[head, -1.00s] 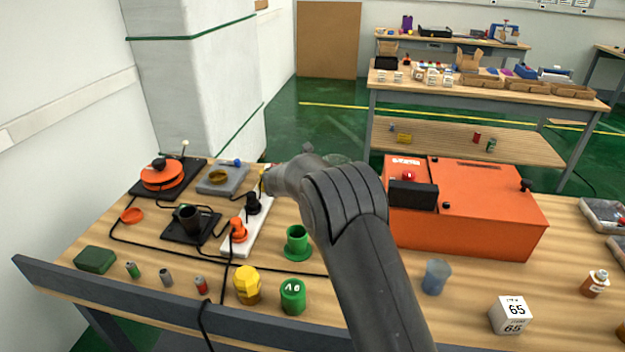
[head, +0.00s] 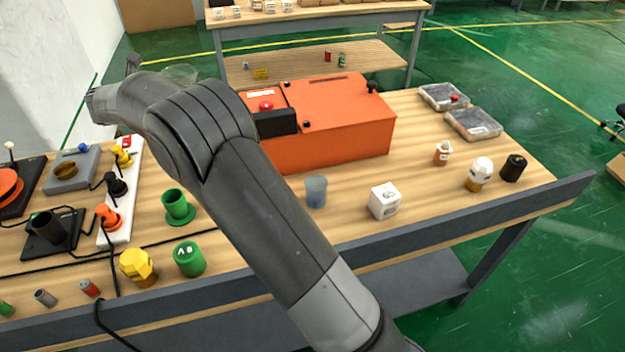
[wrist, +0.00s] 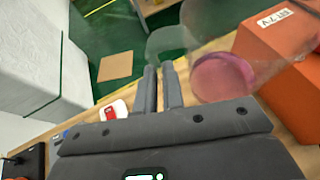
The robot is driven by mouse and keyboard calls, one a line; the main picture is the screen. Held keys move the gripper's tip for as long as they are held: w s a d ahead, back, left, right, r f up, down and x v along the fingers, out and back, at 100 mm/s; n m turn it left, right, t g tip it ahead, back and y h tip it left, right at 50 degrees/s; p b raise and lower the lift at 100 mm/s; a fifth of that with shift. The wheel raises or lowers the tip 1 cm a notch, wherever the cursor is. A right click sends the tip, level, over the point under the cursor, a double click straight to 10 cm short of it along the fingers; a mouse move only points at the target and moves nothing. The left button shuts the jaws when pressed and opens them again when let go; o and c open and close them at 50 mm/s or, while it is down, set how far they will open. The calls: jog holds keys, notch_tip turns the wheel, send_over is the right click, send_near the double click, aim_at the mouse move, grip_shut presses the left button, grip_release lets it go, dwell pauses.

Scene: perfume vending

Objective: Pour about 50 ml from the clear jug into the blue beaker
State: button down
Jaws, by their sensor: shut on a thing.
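The blue beaker (head: 316,191) stands upright on the wooden table, in front of the orange machine, left of a white labelled box. In the wrist view my gripper (wrist: 159,70) is shut, its two fingers close together at the side of the clear jug (wrist: 205,45); it holds the jug by what seems to be its handle. A pinkish round patch shows in the jug's lower part; I cannot tell if it is liquid or base. In the head view a faint part of the jug (head: 181,73) shows above my arm, away from the beaker. My arm hides my gripper there.
The orange machine (head: 330,120) stands behind the beaker. The white box (head: 385,201) is right of it. A green cup (head: 178,207), a green jar (head: 189,259) and a yellow-capped bottle (head: 138,266) stand left. Small bottles are farther right. Bare table surrounds the beaker.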

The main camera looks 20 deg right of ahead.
jog(key=r, duration=0.2)
jog(key=d+r, duration=0.1)
jog(key=r, duration=0.2)
jog(key=d+r, duration=0.1)
jog(key=r, duration=0.2)
jog(key=shift+w+r, duration=0.2)
jog(key=shift+w, duration=0.1)
jog(key=w+d+f+m+g+h, duration=0.15)
jog(key=d+m+g+h, duration=0.6)
jog(key=d, duration=1.65)
jog(key=s+d+r+m+g, duration=0.1)
jog(key=s+d+m+g, duration=0.55)
jog(key=d, duration=0.35)
jog(key=s+d+r+m+g, duration=0.1)
jog(key=s+d+m+g, duration=0.5)
jog(key=d, duration=0.5)
jog(key=shift+m+g+y, duration=0.25)
jog(key=shift+m+g, duration=0.05)
jog(key=f, duration=0.7)
jog(key=w+f, duration=0.1)
jog(key=f, duration=0.3)
jog(key=shift+a+f, duration=0.2)
